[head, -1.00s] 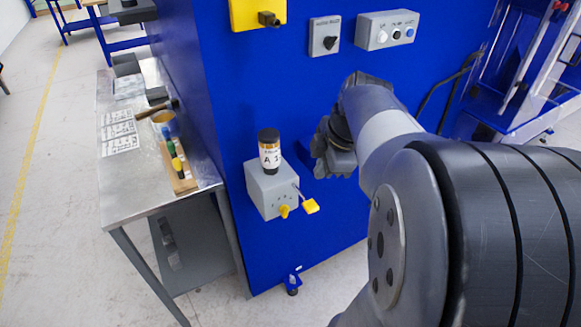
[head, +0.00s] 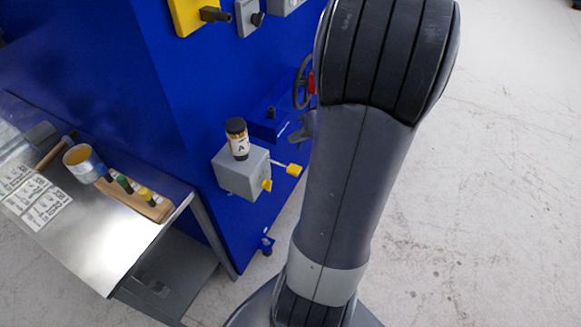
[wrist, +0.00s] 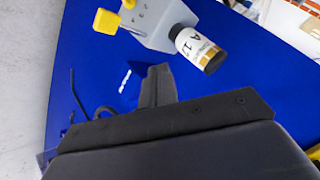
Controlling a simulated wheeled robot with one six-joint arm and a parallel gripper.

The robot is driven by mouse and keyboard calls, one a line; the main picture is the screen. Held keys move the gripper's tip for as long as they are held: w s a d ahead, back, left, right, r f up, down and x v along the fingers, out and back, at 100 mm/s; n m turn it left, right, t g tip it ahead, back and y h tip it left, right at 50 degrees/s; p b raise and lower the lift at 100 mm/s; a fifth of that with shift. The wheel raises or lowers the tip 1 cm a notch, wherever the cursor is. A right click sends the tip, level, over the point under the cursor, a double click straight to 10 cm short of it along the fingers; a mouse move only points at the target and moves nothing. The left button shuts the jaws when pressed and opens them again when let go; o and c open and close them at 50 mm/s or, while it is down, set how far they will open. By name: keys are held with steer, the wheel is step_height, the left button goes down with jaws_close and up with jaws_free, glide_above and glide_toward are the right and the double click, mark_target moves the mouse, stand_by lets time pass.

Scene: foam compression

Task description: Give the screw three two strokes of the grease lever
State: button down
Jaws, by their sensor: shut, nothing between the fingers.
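The grease unit is a grey box (head: 241,174) on the blue machine panel, with a black-capped bottle (head: 238,140) on top whose label shows an "A". Its lever, a thin rod with a yellow handle (head: 294,170), sticks out to the right; a second yellow part (head: 267,185) sits on the box front. In the wrist view the box (wrist: 155,22), bottle (wrist: 200,48) and yellow handle (wrist: 107,22) are at the top. My gripper (wrist: 158,75) is shut and empty, apart from the box and handle. In the head view my arm mostly hides it. I cannot identify the screw's number.
A steel table (head: 120,245) at left holds label cards, a pot (head: 82,162) and a wooden rack (head: 145,200) of small bottles. A dark handwheel (head: 302,85) and yellow box (head: 195,14) are on the panel. The floor at right is clear.

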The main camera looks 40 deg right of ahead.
steer(key=b, duration=0.4)
glide_above(296, 169)
steer(key=f, duration=0.7)
steer(key=shift+s+d+f, duration=0.1)
steer(key=shift+s+f, duration=0.15)
steer(key=shift+f, duration=0.1)
steer(key=shift+f+b, duration=0.55)
steer(key=shift+b, duration=0.35)
steer(key=shift+f+b, duration=0.2)
steer(key=shift+b, duration=0.15)
stand_by(0.6)
steer(key=shift+f+b, duration=0.25)
steer(key=shift+b, duration=0.2)
steer(key=shift+f+b, duration=1.3)
steer(key=shift+b, duration=0.2)
stand_by(1.3)
steer(key=shift+r, duration=0.2)
stand_by(0.3)
steer(key=shift+r+p, duration=0.7)
steer(key=shift+r, duration=0.9)
